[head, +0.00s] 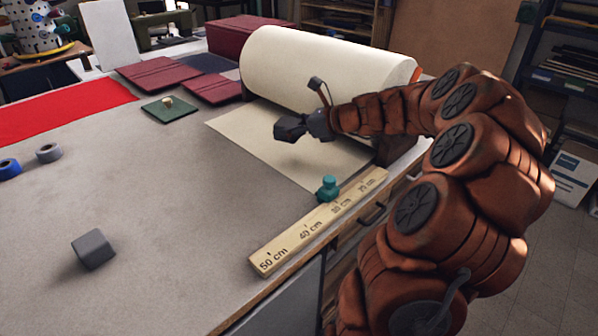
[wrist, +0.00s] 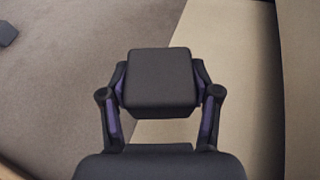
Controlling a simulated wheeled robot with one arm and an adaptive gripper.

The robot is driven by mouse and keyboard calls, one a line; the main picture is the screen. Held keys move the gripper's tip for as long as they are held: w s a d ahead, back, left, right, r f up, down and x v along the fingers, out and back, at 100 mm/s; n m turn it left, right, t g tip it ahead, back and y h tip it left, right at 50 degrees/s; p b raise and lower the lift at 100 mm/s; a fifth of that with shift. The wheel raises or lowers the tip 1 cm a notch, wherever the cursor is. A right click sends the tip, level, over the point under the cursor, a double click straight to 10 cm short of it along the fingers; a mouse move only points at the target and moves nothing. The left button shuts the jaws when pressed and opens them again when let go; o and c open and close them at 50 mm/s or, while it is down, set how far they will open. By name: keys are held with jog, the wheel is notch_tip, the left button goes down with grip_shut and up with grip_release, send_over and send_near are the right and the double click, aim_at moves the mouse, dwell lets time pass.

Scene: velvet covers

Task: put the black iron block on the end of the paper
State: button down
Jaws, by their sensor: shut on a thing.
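My gripper (head: 300,126) is shut on the black iron block (head: 289,129) and holds it in the air over the paper (head: 238,128). In the wrist view the block (wrist: 160,78) sits between both fingers, its flat face towards the camera. The paper is a cream sheet that comes off a big roll (head: 315,65) and lies flat on the table. In the wrist view the sheet (wrist: 238,60) is below and to the right of the block, with its edge running behind the block. Part of the sheet is hidden by my arm and gripper.
A grey block (head: 94,249) stands on the table at front left. A wooden ruler (head: 318,222) with a teal knobbed weight (head: 327,188) lies along the table's right edge. A green square with a brass knob (head: 170,109) and folded dark red covers (head: 160,72) lie beyond.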

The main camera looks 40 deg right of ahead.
aim_at(299, 168)
jog(key=shift+s+d+r, duration=0.3)
jog(key=shift+s+d, duration=0.5)
jog(key=shift+s, duration=0.15)
jog(key=shift+f+b, duration=0.3)
jog(key=shift+f, duration=4.6)
jog(key=shift+c, duration=1.2)
grip_release()
jog(key=shift+f, duration=0.15)
jog(key=v, duration=1.2)
jog(key=shift+d+b, duration=0.2)
jog(key=shift+b, duration=0.15)
jog(key=shift+w, duration=0.1)
